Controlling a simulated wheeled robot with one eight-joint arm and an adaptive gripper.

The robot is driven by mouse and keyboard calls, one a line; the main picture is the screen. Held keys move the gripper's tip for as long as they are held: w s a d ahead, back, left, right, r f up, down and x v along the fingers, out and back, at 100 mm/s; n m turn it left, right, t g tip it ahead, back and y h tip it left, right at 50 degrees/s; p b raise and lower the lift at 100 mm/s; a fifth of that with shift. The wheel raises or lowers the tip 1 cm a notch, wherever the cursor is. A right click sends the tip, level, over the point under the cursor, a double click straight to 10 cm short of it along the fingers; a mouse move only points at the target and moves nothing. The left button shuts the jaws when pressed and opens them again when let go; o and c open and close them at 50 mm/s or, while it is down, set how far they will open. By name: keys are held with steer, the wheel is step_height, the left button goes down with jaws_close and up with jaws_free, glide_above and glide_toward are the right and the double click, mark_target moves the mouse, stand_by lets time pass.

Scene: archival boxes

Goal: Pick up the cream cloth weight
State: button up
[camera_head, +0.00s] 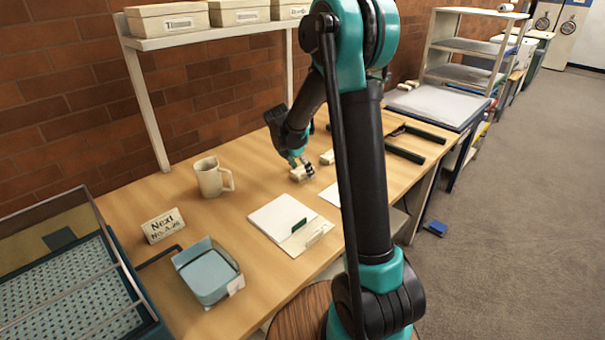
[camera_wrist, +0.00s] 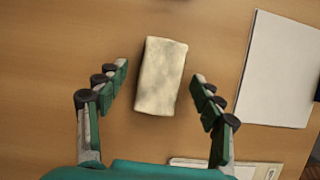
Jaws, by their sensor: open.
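The cream cloth weight (camera_wrist: 161,76) is a pale, soft-edged oblong lying on the wooden desk in the wrist view. My gripper (camera_wrist: 160,84) is open, with one finger to the left of the weight and one to its right. Bare desk shows between the weight and each finger, so neither appears to touch it. In the head view, my gripper (camera_head: 303,168) is low over the desk beside a small cream block (camera_head: 296,175), partly covered by the fingers. The height of the fingers above the desk is hard to tell.
A second pale block (camera_head: 327,157) lies just behind my gripper. A white pad (camera_head: 280,217) lies in front, with a mug (camera_head: 210,178) to the left. A "Next" sign (camera_head: 163,226) and blue tray (camera_head: 207,272) stand nearer. A white sheet (camera_wrist: 285,70) lies right in the wrist view.

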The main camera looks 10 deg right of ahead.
jaws_close()
stand_by(0.4)
